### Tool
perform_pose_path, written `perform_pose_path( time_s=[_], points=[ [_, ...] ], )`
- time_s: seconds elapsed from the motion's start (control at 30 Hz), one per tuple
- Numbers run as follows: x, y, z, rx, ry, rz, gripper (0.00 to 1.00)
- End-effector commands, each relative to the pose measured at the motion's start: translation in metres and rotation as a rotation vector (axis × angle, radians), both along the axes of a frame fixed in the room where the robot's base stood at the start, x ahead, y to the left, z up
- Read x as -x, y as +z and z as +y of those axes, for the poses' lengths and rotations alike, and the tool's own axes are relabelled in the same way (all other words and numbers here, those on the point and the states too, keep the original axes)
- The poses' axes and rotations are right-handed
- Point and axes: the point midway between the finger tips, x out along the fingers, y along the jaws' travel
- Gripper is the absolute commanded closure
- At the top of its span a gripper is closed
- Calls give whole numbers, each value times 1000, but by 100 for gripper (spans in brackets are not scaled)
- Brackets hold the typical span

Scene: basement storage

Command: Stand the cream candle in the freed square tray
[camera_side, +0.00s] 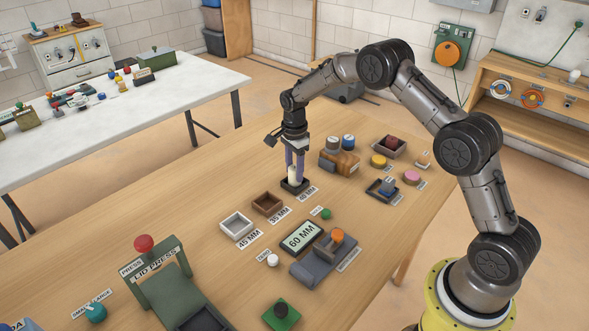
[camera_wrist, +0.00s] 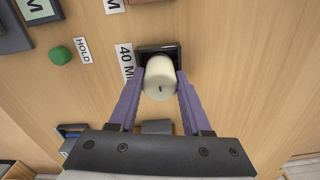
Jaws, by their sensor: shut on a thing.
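My gripper (camera_side: 295,160) points down and is shut on the cream candle (camera_side: 293,175), with one finger on each side. The candle is upright, over or within the black square tray (camera_side: 302,187); I cannot tell whether its base touches the tray floor. In the wrist view the candle (camera_wrist: 160,78) sits between the purple fingers and hides much of the black tray (camera_wrist: 172,50). A label beside this tray begins "40 M". A brown square tray (camera_side: 267,202) and a white square tray (camera_side: 237,225) are empty to the left.
The green lid press (camera_side: 165,275) is at the front left. Bare table lies behind and left of the trays.

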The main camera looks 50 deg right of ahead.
Motion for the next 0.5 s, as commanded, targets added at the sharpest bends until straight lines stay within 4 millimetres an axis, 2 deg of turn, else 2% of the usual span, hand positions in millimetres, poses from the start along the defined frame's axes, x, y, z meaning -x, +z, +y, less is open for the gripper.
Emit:
perform_pose_path(
  time_s=[0.13, 0.17, 0.3, 0.33, 0.5],
  points=[
    [0, -3, 0, 0, 0, 0, 100],
    [0, -3, 0, 0, 0, 0, 50],
    [0, -3, 0, 0, 0, 0, 25],
    [0, -3, 0, 0, 0, 0, 22],
    [0, -3, 0, 0, 0, 0, 22]
  ],
)
